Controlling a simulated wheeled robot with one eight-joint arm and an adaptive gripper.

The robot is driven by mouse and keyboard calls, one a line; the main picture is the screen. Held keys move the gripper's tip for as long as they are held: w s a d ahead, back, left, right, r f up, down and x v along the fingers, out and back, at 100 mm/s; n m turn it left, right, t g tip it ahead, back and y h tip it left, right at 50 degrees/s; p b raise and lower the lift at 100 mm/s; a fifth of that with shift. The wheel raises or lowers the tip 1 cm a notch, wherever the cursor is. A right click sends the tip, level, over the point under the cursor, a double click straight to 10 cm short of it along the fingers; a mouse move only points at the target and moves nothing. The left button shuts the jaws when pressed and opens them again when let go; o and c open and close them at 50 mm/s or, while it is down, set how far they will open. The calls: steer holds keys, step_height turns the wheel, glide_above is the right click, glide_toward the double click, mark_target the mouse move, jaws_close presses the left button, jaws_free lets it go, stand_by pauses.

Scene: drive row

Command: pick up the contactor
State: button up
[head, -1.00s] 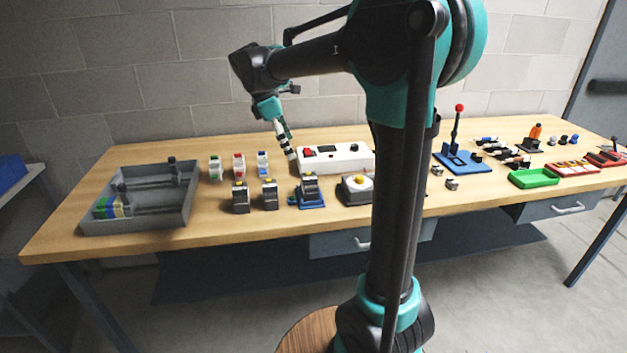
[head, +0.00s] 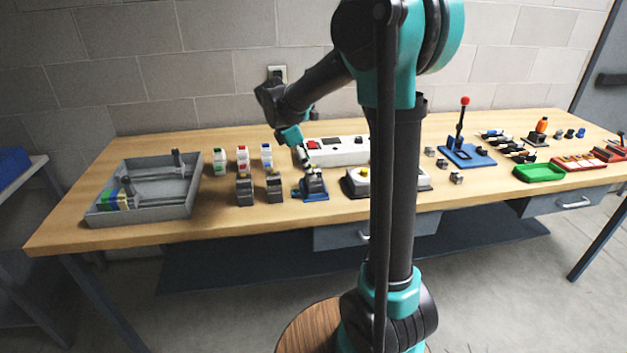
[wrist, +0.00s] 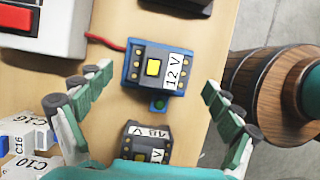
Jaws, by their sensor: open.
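A dark contactor (wrist: 153,68) with a yellow button and a white "12 V" label sits in a blue holder (wrist: 133,72); in the head view the contactor (head: 313,181) stands near the table's front edge. My gripper (wrist: 155,85) is open, its two fingers apart on either side of this contactor. Contact cannot be told. A second dark block (wrist: 146,143) with a "V" label lies below it in the wrist view, partly hidden by my gripper; two dark blocks (head: 244,189) (head: 274,187) stand left of the holder.
A white box with a red switch (head: 350,151) stands behind the holder. A red wire (wrist: 104,41) runs to the holder. White breakers (head: 243,158) stand behind the dark blocks. A grey tray (head: 185,200) is at left; a yellow-button box (head: 362,182) is close on the right.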

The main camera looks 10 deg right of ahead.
steer(key=x, duration=0.5)
steer(key=shift+a, duration=0.15)
steer(key=shift+c, duration=0.4)
steer(key=c, duration=1.5)
